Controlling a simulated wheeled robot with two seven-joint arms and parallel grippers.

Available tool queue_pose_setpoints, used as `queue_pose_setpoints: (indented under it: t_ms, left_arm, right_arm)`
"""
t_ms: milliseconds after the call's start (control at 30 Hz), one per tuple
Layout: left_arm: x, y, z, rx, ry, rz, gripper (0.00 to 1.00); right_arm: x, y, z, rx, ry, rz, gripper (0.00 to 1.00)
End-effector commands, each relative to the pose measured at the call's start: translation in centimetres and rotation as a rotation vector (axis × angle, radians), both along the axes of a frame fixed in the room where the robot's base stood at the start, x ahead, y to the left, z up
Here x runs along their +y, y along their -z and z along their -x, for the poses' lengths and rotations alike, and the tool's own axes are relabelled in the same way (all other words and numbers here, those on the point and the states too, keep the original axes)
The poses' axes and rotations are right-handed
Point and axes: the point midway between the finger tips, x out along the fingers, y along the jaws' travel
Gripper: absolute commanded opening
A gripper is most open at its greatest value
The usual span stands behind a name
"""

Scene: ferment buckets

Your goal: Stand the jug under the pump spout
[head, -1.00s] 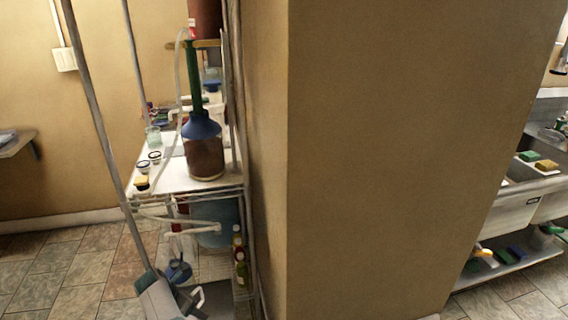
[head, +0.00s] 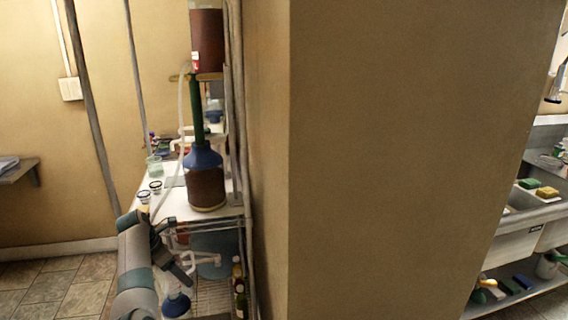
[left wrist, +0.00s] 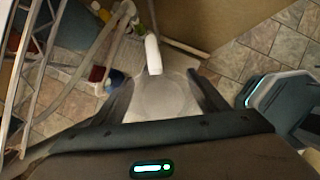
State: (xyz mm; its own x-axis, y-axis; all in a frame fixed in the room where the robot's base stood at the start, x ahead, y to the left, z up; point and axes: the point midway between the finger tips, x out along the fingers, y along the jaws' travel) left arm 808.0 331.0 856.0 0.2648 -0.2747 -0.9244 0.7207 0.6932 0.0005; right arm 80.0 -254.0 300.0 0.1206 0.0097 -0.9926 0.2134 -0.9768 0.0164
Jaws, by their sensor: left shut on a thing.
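In the left wrist view my left gripper (left wrist: 165,95) is shut on a pale, see-through vessel, which I take for the jug (left wrist: 163,100). A white rounded bar (left wrist: 153,55) stands at its far side; I cannot tell if it is a handle or a spout. In the head view the left gripper (head: 178,265) is at the front of the wire rack, below its white top, and the jug is hard to make out. A white pump spout (head: 205,258) shows by a large blue bottle (head: 215,240) under the top. My right gripper is not in view.
A carboy with a blue collar (head: 206,182) and small jars (head: 155,187) stand on the rack top (head: 172,205). Bottles (head: 240,292) and a blue funnel-like thing (head: 176,304) are lower down. A wall corner (head: 420,150) blocks the right side. Tiled floor lies left.

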Motion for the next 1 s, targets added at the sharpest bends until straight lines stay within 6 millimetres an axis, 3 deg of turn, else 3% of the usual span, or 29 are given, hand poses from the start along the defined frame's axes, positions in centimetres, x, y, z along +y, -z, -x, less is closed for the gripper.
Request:
queue_pose_setpoints:
  t_ms: [33,200,500,767,1000]
  left_arm:
    - [0.0,-2.6,-1.0,-0.002,0.038,-0.005,0.41]
    - [-1.6,-9.7,-2.9,-0.001,0.185,-0.004,0.41]
    - [-6.9,-20.1,-3.3,0.002,0.519,-0.002,0.41]
    - [-10.8,-24.2,-1.7,0.003,0.759,-0.004,0.41]
    - [-15.2,-26.4,1.6,0.004,1.049,-0.006,0.41]
  right_arm:
    - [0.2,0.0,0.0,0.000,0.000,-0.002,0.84]
    - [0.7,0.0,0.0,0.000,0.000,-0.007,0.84]
    - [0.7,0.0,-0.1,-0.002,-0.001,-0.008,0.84]
    - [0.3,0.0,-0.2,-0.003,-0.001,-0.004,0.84]
    - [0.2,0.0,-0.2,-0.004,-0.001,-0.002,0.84]
